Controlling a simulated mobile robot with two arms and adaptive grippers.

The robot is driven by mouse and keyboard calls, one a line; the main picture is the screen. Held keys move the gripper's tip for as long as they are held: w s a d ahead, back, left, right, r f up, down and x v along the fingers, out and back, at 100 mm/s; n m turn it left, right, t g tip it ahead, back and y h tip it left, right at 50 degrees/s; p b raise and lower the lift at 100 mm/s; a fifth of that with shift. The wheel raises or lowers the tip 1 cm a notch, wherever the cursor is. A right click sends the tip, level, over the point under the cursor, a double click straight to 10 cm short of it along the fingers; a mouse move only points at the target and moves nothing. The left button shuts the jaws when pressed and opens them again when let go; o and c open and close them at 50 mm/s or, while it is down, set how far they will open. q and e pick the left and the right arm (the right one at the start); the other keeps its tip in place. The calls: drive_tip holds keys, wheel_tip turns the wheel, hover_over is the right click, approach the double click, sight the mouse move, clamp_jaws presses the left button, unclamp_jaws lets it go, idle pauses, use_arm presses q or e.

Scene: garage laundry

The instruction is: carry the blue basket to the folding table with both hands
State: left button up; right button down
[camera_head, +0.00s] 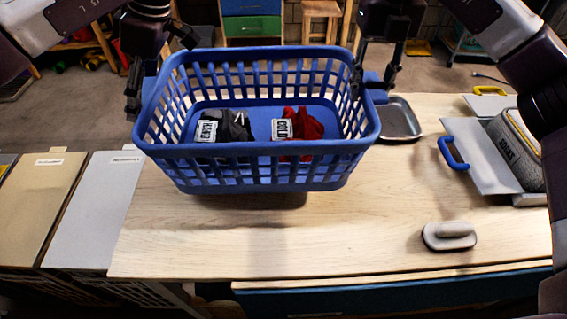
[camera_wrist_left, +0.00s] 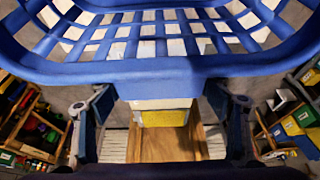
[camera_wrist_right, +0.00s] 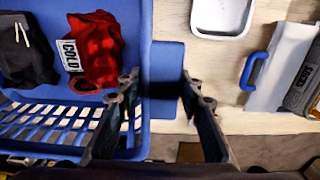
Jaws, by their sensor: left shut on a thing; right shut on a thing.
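Inside are a dark cloth tagged HAND (camera_head: 236,124) and a red cloth tagged COLD (camera_head: 303,126). My left gripper (camera_head: 134,98) is shut on the basket's left side; the rim (camera_wrist_left: 160,68) crosses the left wrist view. My right gripper (camera_head: 372,88) is shut on the tab at its right side; the tab (camera_wrist_right: 166,70) lies between the fingers in the right wrist view.
A grey metal tray (camera_head: 400,120) is just right of the basket. A grey-white handled block (camera_head: 449,236) lies at the table's near right. A blue-handled board (camera_head: 475,155) and a SOCKS bin (camera_head: 520,148) are at right. Tan and white lidded bins (camera_head: 95,210) stand left of the table.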

use_arm(q)
drive_tip(key=shift+f, duration=0.15)
use_arm(e)
drive_tip(key=shift+f, duration=0.2)
